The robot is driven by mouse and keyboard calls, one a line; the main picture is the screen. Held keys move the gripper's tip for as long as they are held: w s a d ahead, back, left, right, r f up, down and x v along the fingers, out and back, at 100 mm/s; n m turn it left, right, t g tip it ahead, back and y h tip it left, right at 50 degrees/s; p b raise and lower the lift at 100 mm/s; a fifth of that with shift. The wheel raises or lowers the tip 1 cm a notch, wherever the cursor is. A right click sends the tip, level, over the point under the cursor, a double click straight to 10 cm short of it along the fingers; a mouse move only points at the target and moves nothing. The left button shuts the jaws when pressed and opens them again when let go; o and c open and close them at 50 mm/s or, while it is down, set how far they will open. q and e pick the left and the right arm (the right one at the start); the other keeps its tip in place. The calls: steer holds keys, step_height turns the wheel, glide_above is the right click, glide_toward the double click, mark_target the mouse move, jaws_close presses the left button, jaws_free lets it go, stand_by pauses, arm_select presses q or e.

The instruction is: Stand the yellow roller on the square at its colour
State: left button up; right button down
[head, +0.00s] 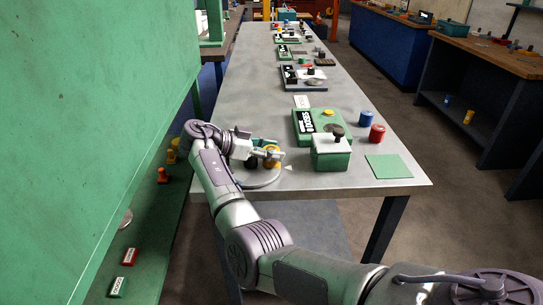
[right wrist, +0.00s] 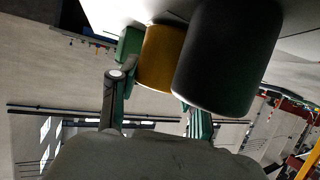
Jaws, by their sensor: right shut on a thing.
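My right gripper (head: 264,153) is shut on the yellow roller (head: 273,156) at the left side of the grey table. In the right wrist view the yellow roller (right wrist: 160,58) sits between the fingers. A black cylinder (right wrist: 225,55) is close beside it and hides part of one finger; a dark round part (head: 252,164) also shows by the gripper in the head view. I cannot tell whether the roller touches the table. A blue roller (head: 365,118) and a red roller (head: 377,133) stand on the right of the table. My left gripper is not in view.
A green square plate (head: 390,167) lies at the table's near right. A green block with a black knob (head: 330,152) and a green labelled box with a yellow button (head: 327,113) stand between. A green machine wall (head: 100,90) is on the left.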

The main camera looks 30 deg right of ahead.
steer(key=shift+f, duration=0.15)
steer(key=shift+f, duration=0.1)
steer(key=c, duration=0.5)
jaws_free()
steer(key=shift+c, duration=0.2)
